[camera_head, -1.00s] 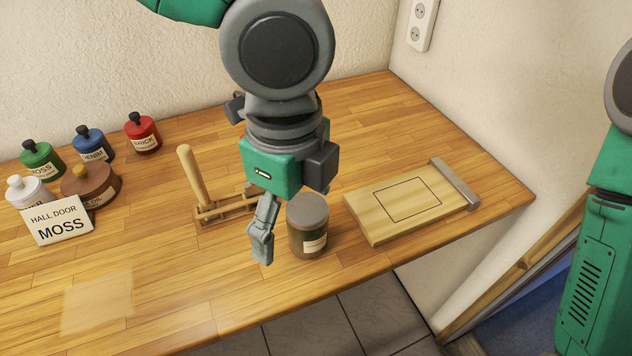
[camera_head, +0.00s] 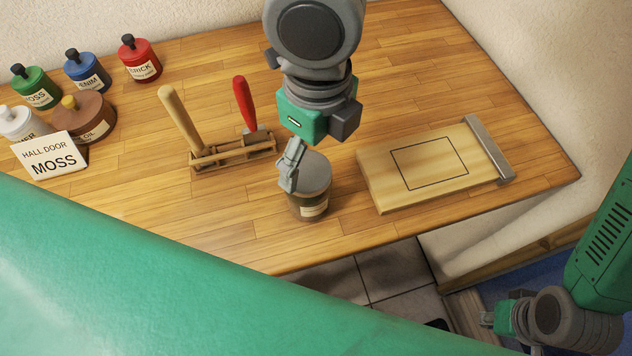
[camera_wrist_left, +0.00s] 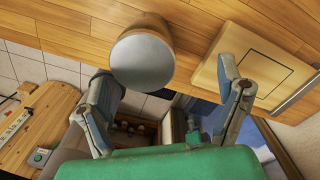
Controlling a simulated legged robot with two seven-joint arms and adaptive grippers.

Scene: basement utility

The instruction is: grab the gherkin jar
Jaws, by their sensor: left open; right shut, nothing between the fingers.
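A brown jar with a grey lid (camera_head: 313,200) stands upright near the front edge of the wooden table; its label is too small to read. My left gripper (camera_head: 292,168) is open at the jar's lid, with one finger overlapping the lid's left side and the other finger hidden. In the left wrist view the lid (camera_wrist_left: 142,62) lies between the two open fingers of the left gripper (camera_wrist_left: 165,76), close to the left finger and well apart from the right one. My right gripper (camera_head: 492,318) is shut and empty at the lower right, off the table.
A wooden board (camera_head: 425,168) lies right of the jar. A wooden rack (camera_head: 235,150) with an upright wooden handle and a red handle stands to the left. Paint pots, an oil pot (camera_head: 85,118) and a MOSS card (camera_head: 50,155) are at far left.

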